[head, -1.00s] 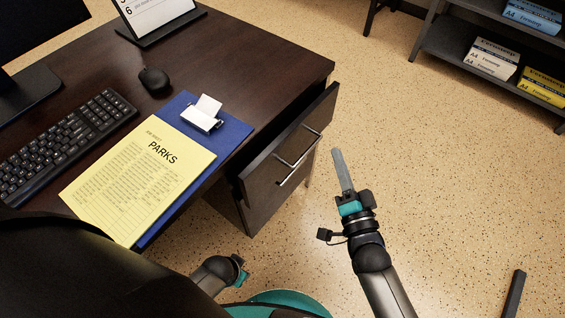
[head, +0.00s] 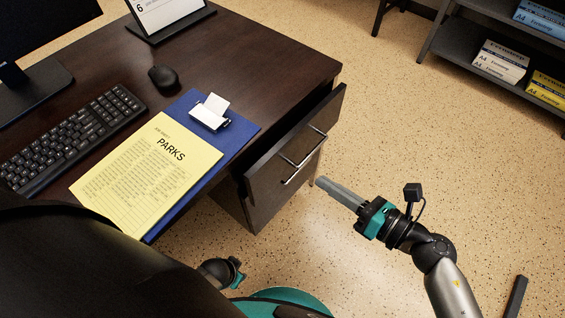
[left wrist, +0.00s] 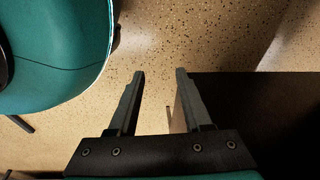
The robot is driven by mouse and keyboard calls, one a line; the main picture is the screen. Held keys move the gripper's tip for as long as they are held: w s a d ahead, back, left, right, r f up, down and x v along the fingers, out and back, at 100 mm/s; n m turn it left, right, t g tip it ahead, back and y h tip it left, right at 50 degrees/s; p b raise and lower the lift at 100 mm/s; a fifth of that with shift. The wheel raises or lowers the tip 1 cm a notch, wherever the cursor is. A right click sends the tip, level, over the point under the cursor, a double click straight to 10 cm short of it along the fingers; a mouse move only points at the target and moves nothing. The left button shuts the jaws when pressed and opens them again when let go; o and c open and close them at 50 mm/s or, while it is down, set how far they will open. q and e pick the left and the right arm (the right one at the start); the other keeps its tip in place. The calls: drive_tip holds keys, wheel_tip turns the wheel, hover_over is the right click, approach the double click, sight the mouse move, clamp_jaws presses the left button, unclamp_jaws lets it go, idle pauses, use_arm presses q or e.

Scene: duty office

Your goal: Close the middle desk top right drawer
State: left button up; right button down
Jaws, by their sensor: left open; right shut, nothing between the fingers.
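The top right drawer (head: 292,150) of the dark wood desk (head: 258,62) stands partly pulled out, with a gap behind its front panel. Its metal bar handle (head: 304,155) faces right. My right gripper (head: 320,183) is shut and empty, just right of the drawer front, its fingers pointing left toward the handle area. I cannot tell whether it touches the drawer. My left gripper shows in the left wrist view (left wrist: 157,78), open, with nothing between its fingers and speckled floor beyond. In the head view only part of the left arm shows, low at centre.
On the desk lie a keyboard (head: 75,138), a mouse (head: 163,77), a blue clipboard (head: 235,128) and a yellow PARKS sheet (head: 150,175). A grey shelf (head: 470,50) with paper packs stands at the upper right. Open floor (head: 400,130) lies right of the drawer.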

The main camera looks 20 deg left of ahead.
drive_tip(key=d+f+n+g+h, duration=0.1)
drive_tip(key=f+n+h, duration=0.1)
drive_tip(key=n, duration=0.4)
drive_tip(key=b, duration=0.2)
approach(266, 154)
drive_tip(key=shift+n, duration=0.3)
drive_tip(key=a+f, duration=0.1)
drive_tip(key=w+a+f, duration=0.1)
drive_tip(key=a+f, duration=0.1)
drive_tip(key=shift+f, duration=0.2)
use_arm(q)
drive_tip(key=shift+w+d+r+b, duration=0.2)
drive_tip(key=shift+w+d+r, duration=0.5)
drive_tip(key=shift+w+r, duration=0.2)
drive_tip(key=shift+w+d+r+b, duration=0.15)
drive_tip(key=shift+w+d+r, duration=0.55)
drive_tip(key=shift+w+r, duration=0.15)
use_arm(e)
drive_tip(key=shift+w+a, duration=0.3)
drive_tip(key=shift+a, duration=0.35)
use_arm(q)
drive_tip(key=shift+w, duration=0.1)
